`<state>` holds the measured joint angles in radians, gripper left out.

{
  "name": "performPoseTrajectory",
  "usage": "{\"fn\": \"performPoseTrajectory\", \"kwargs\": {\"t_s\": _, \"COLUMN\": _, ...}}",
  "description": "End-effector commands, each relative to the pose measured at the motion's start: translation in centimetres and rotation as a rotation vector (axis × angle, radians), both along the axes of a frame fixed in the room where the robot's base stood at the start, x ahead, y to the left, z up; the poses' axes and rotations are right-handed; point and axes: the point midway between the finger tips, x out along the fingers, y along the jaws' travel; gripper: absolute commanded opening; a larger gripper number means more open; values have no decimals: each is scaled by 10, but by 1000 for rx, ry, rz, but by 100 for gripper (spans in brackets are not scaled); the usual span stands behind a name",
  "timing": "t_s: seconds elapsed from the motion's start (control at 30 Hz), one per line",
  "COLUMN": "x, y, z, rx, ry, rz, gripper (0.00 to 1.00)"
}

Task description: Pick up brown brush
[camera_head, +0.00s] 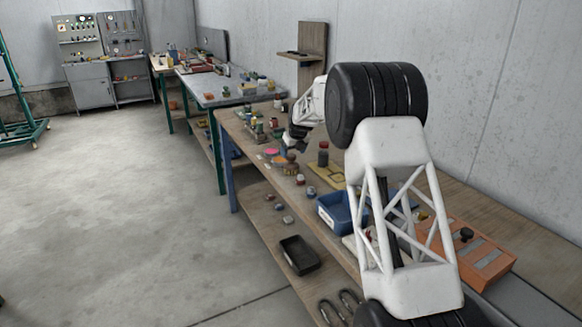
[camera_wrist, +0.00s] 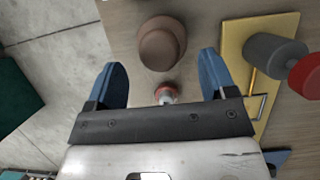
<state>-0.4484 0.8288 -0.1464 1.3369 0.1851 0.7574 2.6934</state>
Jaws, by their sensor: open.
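My gripper (camera_wrist: 163,66) is open in the wrist view, with its two blue fingers apart and nothing held between them. A brown round object (camera_wrist: 161,43) lies just beyond the fingertips, between their lines; its shape from above does not clearly show whether it is the brown brush. A small red-and-white item (camera_wrist: 166,93) shows between the fingers, nearer the palm. In the head view my gripper (camera_head: 292,141) is over the wooden workbench, partly hidden by my arm. No brush shape is clear there.
A yellow board (camera_wrist: 233,45) with a grey-and-red cylinder (camera_wrist: 275,55) lies right of the fingers. The workbench (camera_head: 235,122) also bears a blue bin (camera_head: 338,215) and an orange case (camera_head: 480,262). A dark tray (camera_head: 298,255) sits on the lower shelf.

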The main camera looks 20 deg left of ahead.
Motion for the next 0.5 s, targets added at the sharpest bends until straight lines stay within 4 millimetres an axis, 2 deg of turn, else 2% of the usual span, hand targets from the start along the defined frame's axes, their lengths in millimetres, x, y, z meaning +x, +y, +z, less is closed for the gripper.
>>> {"fn": "performPoseTrajectory", "kwargs": {"t_s": 0.3, "x": 7, "y": 9, "z": -26, "rx": 0, "ry": 1, "rz": 0, "gripper": 77}}
{"fn": "performPoseTrajectory", "kwargs": {"t_s": 0.5, "x": 10, "y": 12, "z": -37, "rx": 0, "ry": 1, "rz": 0, "gripper": 77}}
